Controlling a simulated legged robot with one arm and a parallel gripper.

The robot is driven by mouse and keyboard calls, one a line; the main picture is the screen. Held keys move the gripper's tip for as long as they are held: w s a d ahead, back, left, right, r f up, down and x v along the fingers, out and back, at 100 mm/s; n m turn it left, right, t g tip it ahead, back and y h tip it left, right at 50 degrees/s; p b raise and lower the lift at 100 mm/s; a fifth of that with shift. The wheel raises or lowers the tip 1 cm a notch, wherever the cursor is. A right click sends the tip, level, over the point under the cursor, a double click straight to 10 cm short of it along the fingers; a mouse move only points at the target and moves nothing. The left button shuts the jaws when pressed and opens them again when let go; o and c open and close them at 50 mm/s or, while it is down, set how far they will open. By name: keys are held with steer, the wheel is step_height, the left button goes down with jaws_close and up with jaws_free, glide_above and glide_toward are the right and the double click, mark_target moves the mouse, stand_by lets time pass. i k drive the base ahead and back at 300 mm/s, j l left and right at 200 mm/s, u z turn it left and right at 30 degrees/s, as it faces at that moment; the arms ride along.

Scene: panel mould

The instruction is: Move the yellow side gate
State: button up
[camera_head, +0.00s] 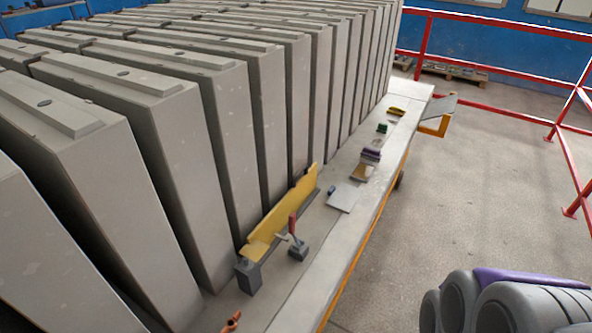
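The yellow side gate (287,213) is a long, narrow yellow strip. It stands on edge along the front of the grey panels, on a pale ledge (318,243). A dark grey block (249,275) sits at its near end, and a dark bar runs along its lower front side. A small tool with a red handle (292,223) and a grey block base (298,250) stands just in front of the gate. I cannot tell whether they touch. My gripper is not in view. Grey rounded parts with a purple strip at the bottom right look like my own arm.
Tall grey panels (231,125) stand in a tight row behind the gate. Open floor (480,190) lies to the right, bounded by red railings (480,75).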

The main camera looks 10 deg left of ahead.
mark_target(260, 239)
steer(key=i+l, duration=0.15)
steer(key=i, duration=0.2)
steer(key=i+l+z, duration=0.1)
steer(key=i, duration=0.3)
steer(key=i+l, duration=0.25)
steer(key=i+z, duration=0.05)
steer(key=i, duration=0.05)
